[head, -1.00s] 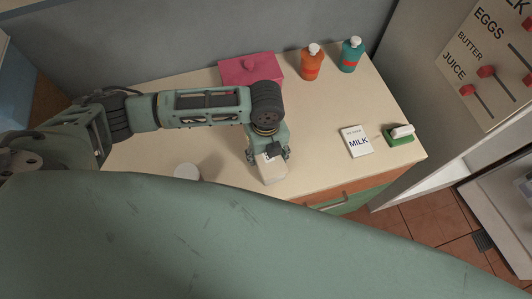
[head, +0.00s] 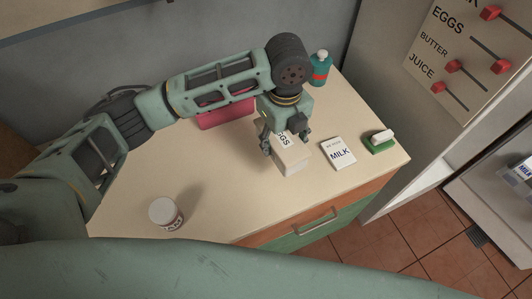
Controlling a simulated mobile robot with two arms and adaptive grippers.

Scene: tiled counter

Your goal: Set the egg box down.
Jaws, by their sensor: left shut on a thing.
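The egg box (head: 291,160) is a cream-white carton with part of its dark lettering showing. It is over the counter (head: 225,205), near its front edge and left of the milk. My left gripper (head: 285,146) reaches down from above and is shut on the egg box, with a finger on either side of it. I cannot tell whether the box's underside touches the counter. My right gripper is not in view.
The milk carton (head: 338,154) and a green-and-white block (head: 380,141) lie right of the egg box. A white jar (head: 166,213) stands at front left. A pink box (head: 226,113) and a teal bottle (head: 320,68) are behind. The counter between jar and egg box is clear.

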